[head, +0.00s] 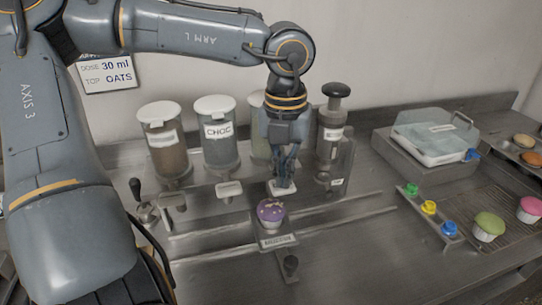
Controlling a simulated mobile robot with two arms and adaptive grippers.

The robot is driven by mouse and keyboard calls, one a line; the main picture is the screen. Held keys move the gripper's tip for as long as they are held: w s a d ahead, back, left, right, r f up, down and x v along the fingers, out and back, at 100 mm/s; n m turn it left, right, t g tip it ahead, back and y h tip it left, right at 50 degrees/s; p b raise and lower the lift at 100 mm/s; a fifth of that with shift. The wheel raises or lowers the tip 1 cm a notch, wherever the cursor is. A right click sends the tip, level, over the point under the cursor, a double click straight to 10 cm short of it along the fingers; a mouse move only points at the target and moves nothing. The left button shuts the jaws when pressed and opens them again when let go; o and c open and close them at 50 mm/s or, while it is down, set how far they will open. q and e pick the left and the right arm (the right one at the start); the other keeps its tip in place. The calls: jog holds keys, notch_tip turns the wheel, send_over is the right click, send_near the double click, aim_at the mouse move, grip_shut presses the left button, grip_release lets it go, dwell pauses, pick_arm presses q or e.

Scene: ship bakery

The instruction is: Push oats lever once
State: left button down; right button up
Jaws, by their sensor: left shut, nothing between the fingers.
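My left gripper (284,177) is shut and empty, pointing down at a white lever pad (282,190). Its fingertips are at or just over this pad; contact is not clear. The canister (258,133) behind the gripper is mostly hidden, and no label on it can be read. To its left stand a CHOC canister (219,152) and a brown-filled canister (167,157) with an unreadable label. Two more white pads, one on the left (172,200) and one in the middle (229,190), are in front of them. A cupcake with purple topping (271,211) stands just in front of the gripper's pad. My right gripper is not in view.
A sign (106,73) reads 30 ml and TOP OATS. A black-topped dispenser (332,130) stands close right of the gripper. Further right are a clear-lidded box (434,135), coloured buttons (429,207) and cupcakes on a rack (488,226). The right front counter is clear.

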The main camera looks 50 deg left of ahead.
pick_arm(q)
jog(key=shift+s+d+f+b, duration=0.1)
jog(key=shift+s+f+b, duration=0.15)
jog(key=shift+f, duration=0.25)
jog(key=shift+s+f+b, duration=0.1)
jog(key=shift+f+b, duration=0.15)
jog(key=shift+f, duration=0.2)
jog(key=shift+r, duration=0.2)
jog(key=shift+r+p, duration=0.4)
jog(key=shift+r, duration=0.05)
jog(key=shift+w+r+p, duration=0.15)
jog(key=shift+r+p, duration=0.25)
jog(key=shift+r, duration=0.35)
jog(key=shift+w+r+p, duration=0.1)
jog(key=shift+r+p, duration=0.25)
jog(key=shift+r, duration=0.4)
jog(key=shift+w+r, duration=0.1)
jog(key=shift+r, duration=0.1)
